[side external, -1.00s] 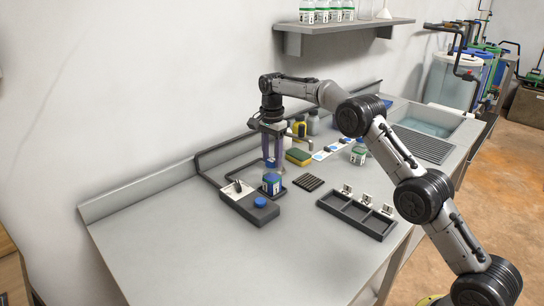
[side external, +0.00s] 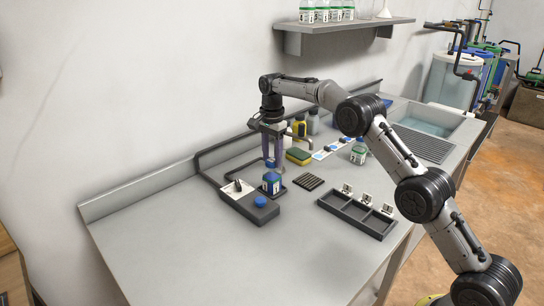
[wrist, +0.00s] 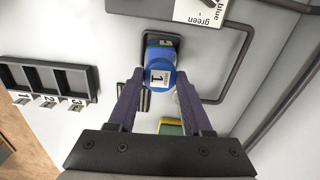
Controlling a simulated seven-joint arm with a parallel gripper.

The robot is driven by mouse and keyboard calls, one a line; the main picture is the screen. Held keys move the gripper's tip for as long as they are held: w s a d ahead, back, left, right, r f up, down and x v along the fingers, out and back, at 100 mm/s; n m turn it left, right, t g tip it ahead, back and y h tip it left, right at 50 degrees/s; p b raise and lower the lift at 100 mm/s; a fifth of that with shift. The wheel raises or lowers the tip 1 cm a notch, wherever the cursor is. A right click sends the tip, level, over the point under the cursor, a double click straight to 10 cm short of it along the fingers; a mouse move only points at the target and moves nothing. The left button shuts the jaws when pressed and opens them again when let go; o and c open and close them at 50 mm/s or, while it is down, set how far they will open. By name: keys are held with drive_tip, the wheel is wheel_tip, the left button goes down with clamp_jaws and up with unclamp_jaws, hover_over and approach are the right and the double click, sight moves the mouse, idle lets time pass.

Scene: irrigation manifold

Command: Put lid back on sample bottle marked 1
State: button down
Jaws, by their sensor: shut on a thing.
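My gripper (wrist: 160,80) is shut on a blue lid (wrist: 161,71) with a white label marked 1, held between its purple fingertips. In the side view my gripper (side external: 273,164) points down just above a bottle (side external: 272,184) with blue contents. That bottle stands on a dark pad beside a control box. In the wrist view the bottle (wrist: 161,42) is partly hidden behind the lid, and the lid lines up roughly with it. I cannot tell whether the lid touches the bottle. The bottle's number is too small to read surely.
The control box (side external: 238,189) has a blue button (side external: 260,201). A dark three-slot rack (side external: 352,217), marked 1, 2, 3 in the wrist view, is empty. Another bottle (side external: 358,154), a sponge (side external: 298,156) and several cards stand farther back. The front left of the bench is clear.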

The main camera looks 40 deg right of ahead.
idle(0.4)
unclamp_jaws()
idle(0.4)
drive_tip(key=shift+r, duration=3.45)
clamp_jaws()
